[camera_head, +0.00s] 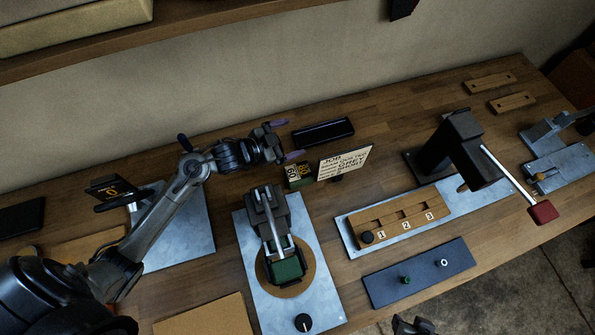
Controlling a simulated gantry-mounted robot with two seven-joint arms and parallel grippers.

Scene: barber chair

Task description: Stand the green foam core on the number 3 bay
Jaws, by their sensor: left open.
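The wooden tray (400,216) has bays marked 1, 2 and 3. The number 3 bay (430,206) is at its right end and looks empty. A small green piece (405,280) stands on a dark blue plate in front of the tray. A larger green block (289,270) sits under a grey clamp-like fixture on a round brown base. I cannot tell for sure which is the foam core. My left gripper (286,140) is open and empty above the back of the table, far from both. A dark part at the bottom edge may be my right gripper (413,325), mostly cut off.
A job sign (345,162) and small yellow-black cards (298,175) stand below my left gripper. A black box (323,131) lies behind them.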

